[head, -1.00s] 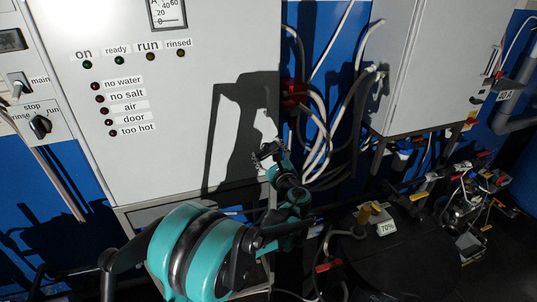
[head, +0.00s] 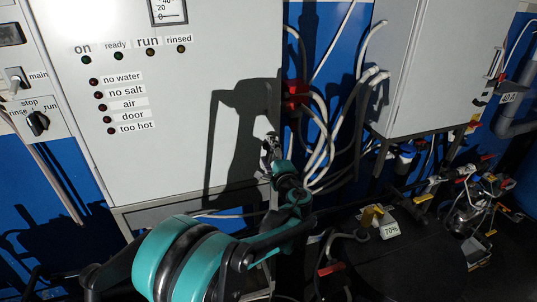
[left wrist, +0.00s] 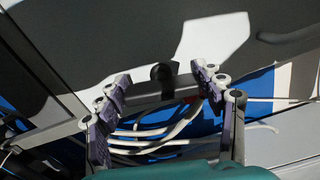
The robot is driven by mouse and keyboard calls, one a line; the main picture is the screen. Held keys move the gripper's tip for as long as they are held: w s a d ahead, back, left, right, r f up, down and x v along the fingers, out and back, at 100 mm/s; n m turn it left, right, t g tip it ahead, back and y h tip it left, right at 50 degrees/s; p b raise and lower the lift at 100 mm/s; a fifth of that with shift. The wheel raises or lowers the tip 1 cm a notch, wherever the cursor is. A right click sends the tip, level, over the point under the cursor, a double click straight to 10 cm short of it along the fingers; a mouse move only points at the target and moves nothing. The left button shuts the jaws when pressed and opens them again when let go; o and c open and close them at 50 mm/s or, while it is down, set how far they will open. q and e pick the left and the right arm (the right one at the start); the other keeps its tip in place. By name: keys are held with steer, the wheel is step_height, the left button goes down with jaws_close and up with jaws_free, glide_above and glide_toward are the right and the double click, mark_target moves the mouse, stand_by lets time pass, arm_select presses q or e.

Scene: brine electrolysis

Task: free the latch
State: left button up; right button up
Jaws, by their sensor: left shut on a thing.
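The latch (left wrist: 163,76) shows in the left wrist view as a dark round knob with a grey bar, near the edge of the big grey cabinet's door. My left gripper (left wrist: 162,84) has its two purple-grey fingers on either side of it, with the bar spanning between the fingertips. In the head view my left gripper (head: 272,146) is at the lower right edge of the grey cabinet (head: 180,80), and it hides the latch there. My right gripper is not in view.
Red fitting (head: 296,93) and white hoses (head: 322,140) hang just right of the cabinet edge. A second grey cabinet (head: 430,60) stands further right. A dark round surface (head: 395,260) with a 70% label (head: 390,230) lies below, with cluttered parts beyond.

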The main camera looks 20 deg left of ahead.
arm_select(q)
steer(key=shift+n, duration=1.1)
steer(key=shift+f, duration=0.1)
steer(key=o, duration=1.2)
steer(key=shift+s, duration=0.1)
steer(key=v, duration=1.2)
